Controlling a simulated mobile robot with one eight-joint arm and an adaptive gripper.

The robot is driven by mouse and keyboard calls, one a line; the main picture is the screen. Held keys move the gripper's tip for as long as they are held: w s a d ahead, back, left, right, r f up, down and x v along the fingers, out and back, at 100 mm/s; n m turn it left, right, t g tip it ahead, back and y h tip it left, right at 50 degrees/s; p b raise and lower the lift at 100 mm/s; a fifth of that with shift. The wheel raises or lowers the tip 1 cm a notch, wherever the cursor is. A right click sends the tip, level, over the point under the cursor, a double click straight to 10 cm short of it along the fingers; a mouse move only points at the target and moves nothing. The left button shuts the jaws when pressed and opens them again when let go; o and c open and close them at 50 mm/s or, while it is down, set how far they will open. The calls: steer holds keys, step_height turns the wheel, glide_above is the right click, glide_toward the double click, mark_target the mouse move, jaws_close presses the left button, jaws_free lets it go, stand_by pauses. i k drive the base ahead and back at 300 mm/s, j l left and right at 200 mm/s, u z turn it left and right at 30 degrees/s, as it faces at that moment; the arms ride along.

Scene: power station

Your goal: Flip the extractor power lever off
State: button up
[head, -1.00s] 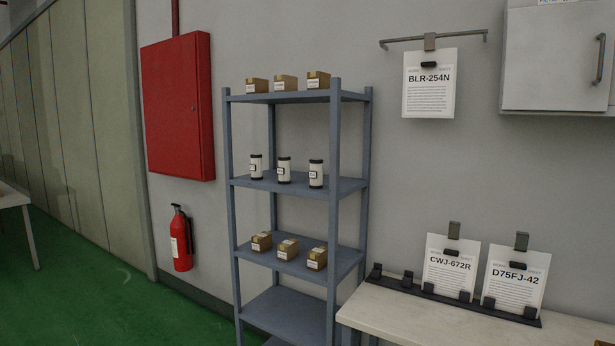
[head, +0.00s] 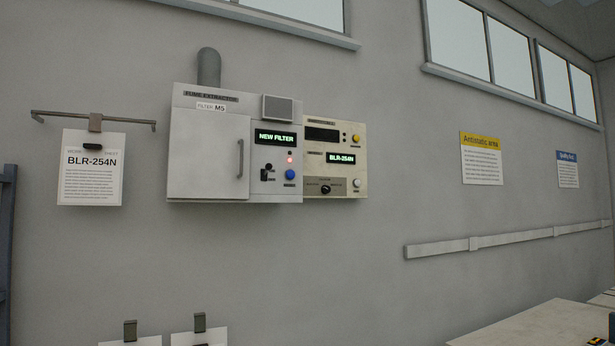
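The fume extractor (head: 208,158) is a light grey wall box with a closed door and a vertical handle, seen in the head view left of centre. Its display (head: 276,138) reads "NEW FILTER". The power lever (head: 266,174) is a small dark switch on the panel below the display; its exact position is too small to tell. A red light (head: 290,160) glows beside it, above a blue button (head: 290,174). My gripper is not in view.
A cream control unit (head: 347,122) reading "BLR-254N" adjoins the extractor on the right. A work sheet (head: 90,180) hangs from a rail on the left. A pale bench top (head: 540,328) is at lower right.

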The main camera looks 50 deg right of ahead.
mark_target(268, 167)
steer(key=z, duration=1.3)
